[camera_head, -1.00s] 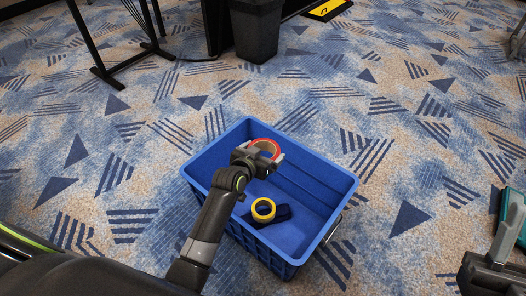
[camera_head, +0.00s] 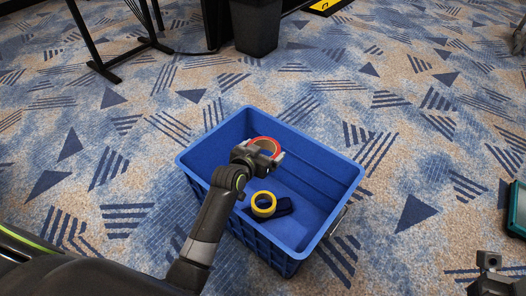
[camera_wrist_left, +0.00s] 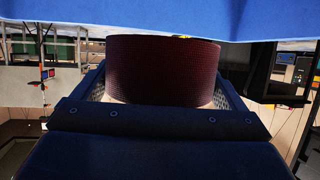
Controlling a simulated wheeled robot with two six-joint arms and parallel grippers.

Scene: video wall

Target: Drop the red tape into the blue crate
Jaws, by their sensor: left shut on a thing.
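The blue crate (camera_head: 325,187) stands on the carpet in the middle of the head view. My left gripper (camera_head: 268,155) is over the crate's opening and shut on the red tape (camera_head: 265,141), a ring with a red outside. In the left wrist view the tape (camera_wrist_left: 163,70) sits between the fingers of my left gripper (camera_wrist_left: 160,95) and looks dark red, with a strip of blue across the top. A yellow tape roll (camera_head: 263,204) lies inside the crate beside a dark item (camera_head: 284,206). My right gripper (camera_head: 490,272) is partly visible at the lower right edge, and its jaws are unclear.
A dark bin (camera_head: 256,27) stands at the back, with dark table legs (camera_head: 115,40) to its left. A teal-edged object (camera_head: 517,208) is at the right edge. The patterned carpet around the crate is mostly clear.

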